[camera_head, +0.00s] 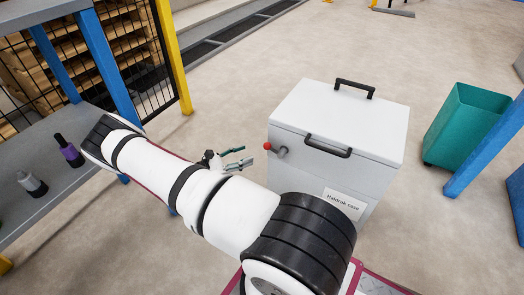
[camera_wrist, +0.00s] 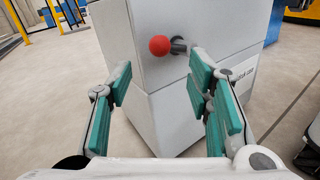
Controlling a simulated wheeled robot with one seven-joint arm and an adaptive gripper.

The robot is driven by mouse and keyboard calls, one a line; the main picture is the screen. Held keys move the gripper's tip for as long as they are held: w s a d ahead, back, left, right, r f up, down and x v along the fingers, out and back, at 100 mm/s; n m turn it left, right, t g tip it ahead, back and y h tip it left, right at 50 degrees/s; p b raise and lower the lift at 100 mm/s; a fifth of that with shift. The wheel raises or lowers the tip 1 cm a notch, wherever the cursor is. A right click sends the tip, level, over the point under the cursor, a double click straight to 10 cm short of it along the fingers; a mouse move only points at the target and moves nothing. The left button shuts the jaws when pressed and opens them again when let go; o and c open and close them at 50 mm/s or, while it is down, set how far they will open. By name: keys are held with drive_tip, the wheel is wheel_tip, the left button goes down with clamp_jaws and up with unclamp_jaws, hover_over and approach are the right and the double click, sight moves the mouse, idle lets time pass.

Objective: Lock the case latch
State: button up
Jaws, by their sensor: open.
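The white case (camera_head: 340,125) stands on the floor right of my arm, with a closed lid, black handles and a label on its front.
A grey bench (camera_head: 50,150) with two small bottles (camera_head: 70,152) stands at the left by a mesh fence. A teal bin (camera_head: 468,125) and a blue post (camera_head: 490,150) are at the right. The floor behind the case is clear.

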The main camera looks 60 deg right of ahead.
drive_tip(key=b+x, duration=0.2)
drive_tip(key=x, duration=0.6)
clamp_jaws()
